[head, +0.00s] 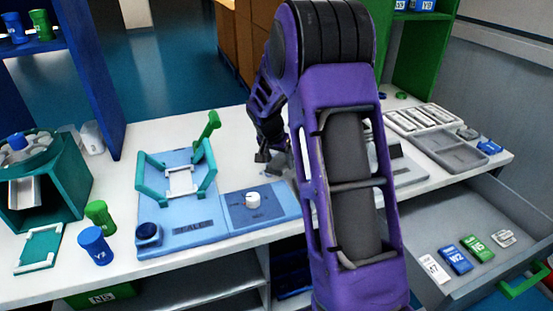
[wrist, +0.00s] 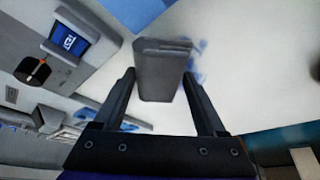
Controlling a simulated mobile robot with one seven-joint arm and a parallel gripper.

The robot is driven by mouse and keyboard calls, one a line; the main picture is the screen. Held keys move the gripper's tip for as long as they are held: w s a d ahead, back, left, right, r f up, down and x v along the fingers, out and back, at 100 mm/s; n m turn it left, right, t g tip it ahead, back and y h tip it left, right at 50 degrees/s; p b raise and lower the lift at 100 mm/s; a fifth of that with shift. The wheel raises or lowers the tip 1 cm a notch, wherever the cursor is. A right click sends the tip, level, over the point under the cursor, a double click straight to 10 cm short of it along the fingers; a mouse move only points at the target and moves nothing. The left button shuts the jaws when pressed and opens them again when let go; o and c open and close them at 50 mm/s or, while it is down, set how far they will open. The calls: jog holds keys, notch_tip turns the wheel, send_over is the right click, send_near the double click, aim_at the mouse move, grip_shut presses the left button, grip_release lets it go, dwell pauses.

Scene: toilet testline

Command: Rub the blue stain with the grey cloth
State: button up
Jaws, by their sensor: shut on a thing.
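The grey cloth (wrist: 163,88) is a folded block between the two black fingers of my gripper (wrist: 159,75) in the wrist view. The fingers are shut on it. The blue stain (wrist: 192,58) shows as faint blue smears on the white worktop, right beside the cloth's right edge. The cloth may cover part of the stain. I cannot tell whether the cloth touches the worktop. In the head view my gripper (head: 266,158) is low over the worktop behind the blue panel, and my arm hides much of that area.
The blue sealer station (head: 190,238) with teal arms and a panel with a white knob (head: 253,199) stand left of my arm. Green (head: 101,216) and blue (head: 95,245) canisters stand further left. A grey tray (head: 447,150) lies right. An open drawer (head: 470,225) juts out at front right.

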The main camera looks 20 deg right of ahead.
aim_at(273, 162)
jog(key=shift+s, duration=0.35)
jog(key=shift+w+a+r, duration=0.1)
jog(key=shift+a, duration=1.1)
jog(key=shift+w+r+p, duration=0.2)
jog(key=shift+w+p, duration=0.5)
jog(key=shift+w, duration=2.3)
jog(key=shift+w+r+p, duration=0.2)
jog(key=shift+w+p, duration=0.45)
jog(key=shift+w, duration=2.3)
jog(key=shift+s+b, duration=1.5)
jog(key=shift+s, duration=1.05)
jog(key=shift+s+r, duration=0.15)
jog(key=shift+s, duration=1.6)
jog(key=shift+s+r, duration=0.15)
jog(key=shift+s, duration=1.55)
jog(key=shift+r+p, duration=1.6)
jog(key=shift+r, duration=1.45)
